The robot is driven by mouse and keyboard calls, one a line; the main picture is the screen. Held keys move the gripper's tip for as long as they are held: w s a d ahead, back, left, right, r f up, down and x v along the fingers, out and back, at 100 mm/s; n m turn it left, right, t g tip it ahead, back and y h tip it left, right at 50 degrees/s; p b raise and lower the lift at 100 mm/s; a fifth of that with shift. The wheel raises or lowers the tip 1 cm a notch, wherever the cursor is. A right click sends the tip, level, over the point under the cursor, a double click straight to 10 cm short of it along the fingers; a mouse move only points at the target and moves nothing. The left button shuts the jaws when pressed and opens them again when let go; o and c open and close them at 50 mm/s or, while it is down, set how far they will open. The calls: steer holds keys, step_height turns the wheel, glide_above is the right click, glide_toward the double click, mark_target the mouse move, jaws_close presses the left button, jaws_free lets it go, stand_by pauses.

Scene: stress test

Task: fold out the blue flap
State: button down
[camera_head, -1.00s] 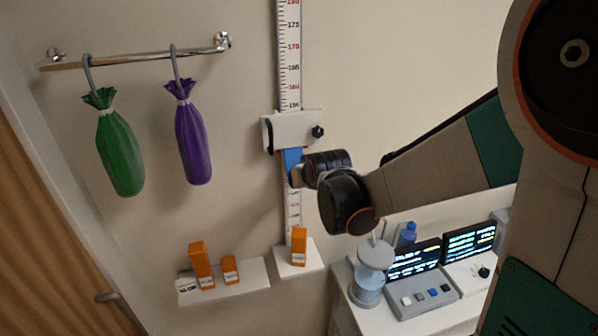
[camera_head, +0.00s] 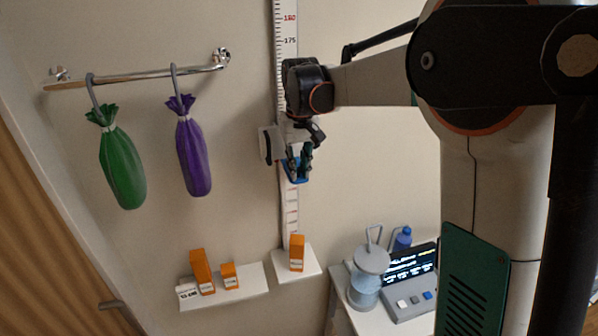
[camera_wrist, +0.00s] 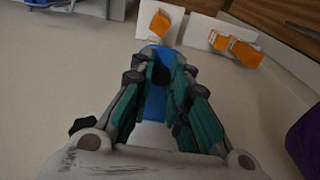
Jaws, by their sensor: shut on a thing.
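The blue flap (camera_head: 298,178) is on the height scale at the wall, below its white slider (camera_head: 267,144). Only its lower part shows under my gripper (camera_head: 298,163), which reaches down to it from above. In the wrist view, the flap (camera_wrist: 155,98) runs between the green-padded fingers of my gripper (camera_wrist: 159,68), with its far end just past the fingertips. My gripper is shut on the flap. My wrist and fingers hide the flap's upper part and much of the slider, so its exact angle is hard to tell.
Orange boxes (camera_head: 201,272) stand on low wall shelves, one directly below the scale (camera_head: 297,253). Green (camera_head: 123,170) and purple (camera_head: 193,158) bags hang from a rail at left.

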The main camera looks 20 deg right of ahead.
steer(key=shift+w+r+g, duration=0.15)
steer(key=shift+r+g, duration=0.15)
steer(key=shift+g, duration=0.1)
steer(key=c, duration=1.5)
jaws_free()
steer(key=shift+c, duration=0.2)
steer(key=shift+r, duration=0.1)
step_height(320, 180, up, 12)
steer(key=shift+w, duration=0.15)
steer(key=s+f+t+b, duration=0.2)
steer(key=s+f+b, duration=0.8)
steer(key=f, duration=0.5)
steer(key=s+f+t+b, duration=0.2)
steer(key=s+f+b, duration=0.7)
steer(key=f, duration=0.5)
steer(key=s+f+t+b, duration=0.3)
steer(key=s+f+b, duration=0.7)
steer(key=f+b, duration=0.3)
step_height(320, 180, down, 3)
steer(key=shift+s+r+b, duration=0.15)
steer(key=shift+s+b, duration=0.15)
steer(key=shift+s, duration=0.05)
